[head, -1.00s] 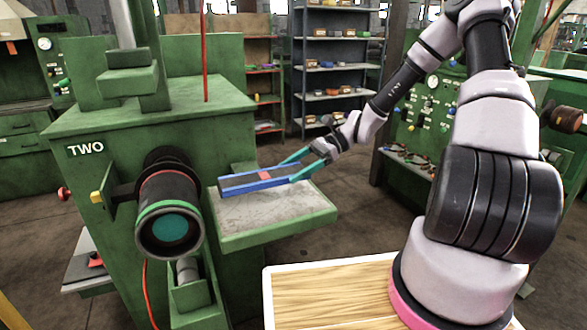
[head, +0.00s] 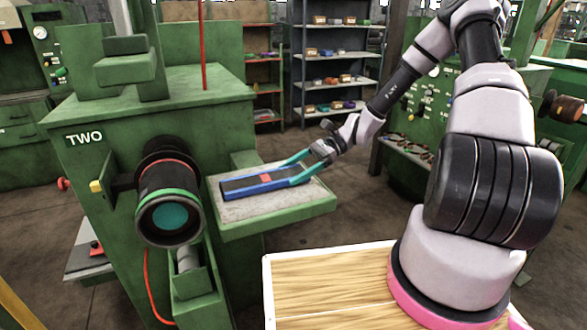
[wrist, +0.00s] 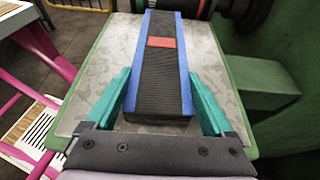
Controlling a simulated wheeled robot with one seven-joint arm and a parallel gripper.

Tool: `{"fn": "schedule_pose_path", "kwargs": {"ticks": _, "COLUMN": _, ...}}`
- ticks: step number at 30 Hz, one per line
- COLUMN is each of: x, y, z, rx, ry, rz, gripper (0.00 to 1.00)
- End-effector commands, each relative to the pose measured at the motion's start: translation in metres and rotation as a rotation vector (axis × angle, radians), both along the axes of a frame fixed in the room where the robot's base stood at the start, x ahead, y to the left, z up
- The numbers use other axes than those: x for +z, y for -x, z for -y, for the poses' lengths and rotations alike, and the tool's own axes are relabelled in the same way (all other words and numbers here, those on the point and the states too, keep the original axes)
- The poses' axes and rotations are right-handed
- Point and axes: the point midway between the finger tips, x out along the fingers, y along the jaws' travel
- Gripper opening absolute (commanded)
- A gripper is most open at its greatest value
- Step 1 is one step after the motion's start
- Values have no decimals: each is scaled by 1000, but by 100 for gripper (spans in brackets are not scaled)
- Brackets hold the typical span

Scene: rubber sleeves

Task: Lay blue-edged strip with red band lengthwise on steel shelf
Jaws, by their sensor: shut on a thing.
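The dark ribbed strip with blue edges and a red band (head: 265,178) lies level over the steel shelf (head: 255,208), its length running along the shelf. It is on the surface or just above it; I cannot tell which. My gripper (head: 302,170) is shut on the strip's near right end, one teal finger on each long side. In the wrist view, the strip (wrist: 158,75) points away between the fingers of my gripper (wrist: 160,105), with the red band toward its far end. Bare shelf plate (wrist: 105,65) shows on both sides.
The green machine marked TWO (head: 110,170) stands left of the shelf, its dark round lens-like barrel (head: 168,205) close to the strip's far end. A wooden-topped table (head: 330,285) is in front. Racks (head: 335,70) stand behind.

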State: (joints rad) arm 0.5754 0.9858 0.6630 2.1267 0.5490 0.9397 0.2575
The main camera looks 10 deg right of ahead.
Motion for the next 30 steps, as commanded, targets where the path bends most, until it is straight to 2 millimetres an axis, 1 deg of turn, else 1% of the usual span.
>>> {"fn": "schedule_pose_path", "kwargs": {"ticks": 8, "x": -1, "y": 0, "z": 0, "rx": 0, "ry": 0, "rz": 0, "gripper": 30}}
{"fn": "schedule_pose_path", "kwargs": {"ticks": 9, "x": -1, "y": 0, "z": 0, "rx": 0, "ry": 0, "rz": 0, "gripper": 100}}
{"fn": "schedule_pose_path", "kwargs": {"ticks": 17, "x": 0, "y": 0, "z": 1, "rx": 0, "ry": 0, "rz": 0, "gripper": 100}}
{"fn": "schedule_pose_path", "kwargs": {"ticks": 20, "x": 3, "y": -3, "z": 7, "rx": -1, "ry": 1, "rz": 2, "gripper": 100}}
{"fn": "schedule_pose_path", "kwargs": {"ticks": 23, "x": 8, "y": -7, "z": 22, "rx": -3, "ry": 2, "rz": 4, "gripper": 100}}
{"fn": "schedule_pose_path", "kwargs": {"ticks": 30, "x": 27, "y": -20, "z": 65, "rx": -3, "ry": 1, "rz": 3, "gripper": 100}}
